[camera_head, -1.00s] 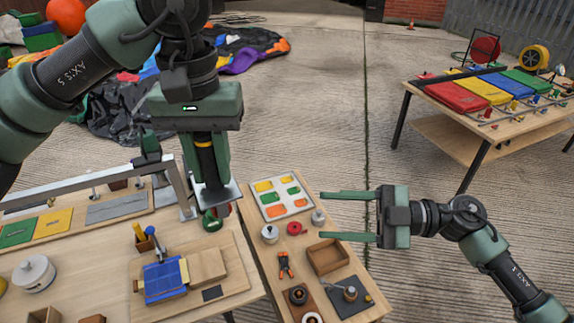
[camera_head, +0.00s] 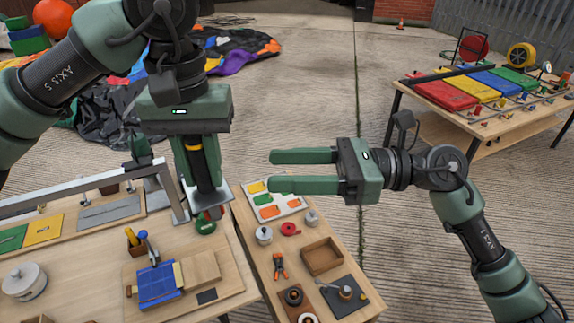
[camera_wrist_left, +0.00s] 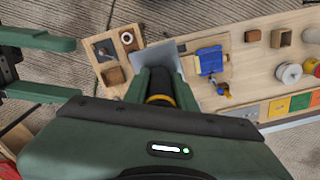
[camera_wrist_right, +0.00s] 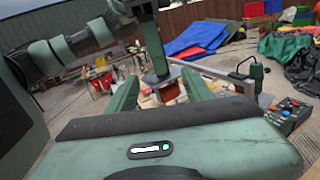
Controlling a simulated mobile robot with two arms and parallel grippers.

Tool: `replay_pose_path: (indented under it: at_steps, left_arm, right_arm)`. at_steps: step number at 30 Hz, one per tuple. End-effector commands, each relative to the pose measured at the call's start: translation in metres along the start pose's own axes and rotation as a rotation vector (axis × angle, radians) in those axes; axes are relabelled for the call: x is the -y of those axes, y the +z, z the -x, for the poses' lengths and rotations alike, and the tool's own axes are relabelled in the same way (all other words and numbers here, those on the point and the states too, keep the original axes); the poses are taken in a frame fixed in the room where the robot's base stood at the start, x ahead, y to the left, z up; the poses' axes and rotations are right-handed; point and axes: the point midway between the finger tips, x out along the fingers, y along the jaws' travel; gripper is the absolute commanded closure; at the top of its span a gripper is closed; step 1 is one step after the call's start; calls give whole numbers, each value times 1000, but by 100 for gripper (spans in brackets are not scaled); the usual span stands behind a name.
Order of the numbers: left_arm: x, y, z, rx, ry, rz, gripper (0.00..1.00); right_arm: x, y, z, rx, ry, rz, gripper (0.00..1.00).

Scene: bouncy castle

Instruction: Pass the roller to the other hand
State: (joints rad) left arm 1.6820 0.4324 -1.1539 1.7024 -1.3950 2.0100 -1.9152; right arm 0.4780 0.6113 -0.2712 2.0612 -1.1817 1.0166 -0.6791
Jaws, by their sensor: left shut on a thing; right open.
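My left gripper (camera_head: 208,187) points down over the front table, shut on the roller (camera_head: 203,168). A dark handle with a yellow band shows between its fingers. In the left wrist view the roller (camera_wrist_left: 160,92) shows the same dark body and yellow band, with a flat grey plate (camera_wrist_left: 158,58) at the fingertips. My right gripper (camera_head: 270,171) is open and empty, its fingers pointing left towards the roller, with a gap between. In the right wrist view, my left gripper (camera_wrist_right: 157,62) stands ahead, between the right fingers. The roller's lower end is not clear.
Below are a workbench (camera_head: 225,270) with a blue folded piece (camera_head: 158,282), a grey metal bar (camera_head: 80,195) and a narrow table with a wooden tray (camera_head: 321,257) and small pots. A second table (camera_head: 410,90) with coloured panels stands at back right. Floor between is clear.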

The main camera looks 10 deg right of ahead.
Motion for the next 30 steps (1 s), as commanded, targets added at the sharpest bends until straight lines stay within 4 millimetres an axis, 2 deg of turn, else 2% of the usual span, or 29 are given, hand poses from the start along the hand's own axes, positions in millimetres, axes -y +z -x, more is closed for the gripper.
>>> replay_pose_path:
  at_steps: [3,8,21,25,30]
  left_arm:
    - [0,0,0,-1,1,0,100]
    - [0,0,0,-1,0,0,100]
    - [0,0,0,-1,1,0,100]
    - [0,0,0,-1,0,0,100]
    - [0,0,0,-1,0,0,100]
  right_arm:
    - [-1,4,-3,0,0,75,49]
    - [-1,5,-16,3,1,95,49]
    - [-2,5,-95,3,3,90,49]
    - [-1,4,-111,2,0,88,49]
    - [-1,4,-121,1,-1,89,49]
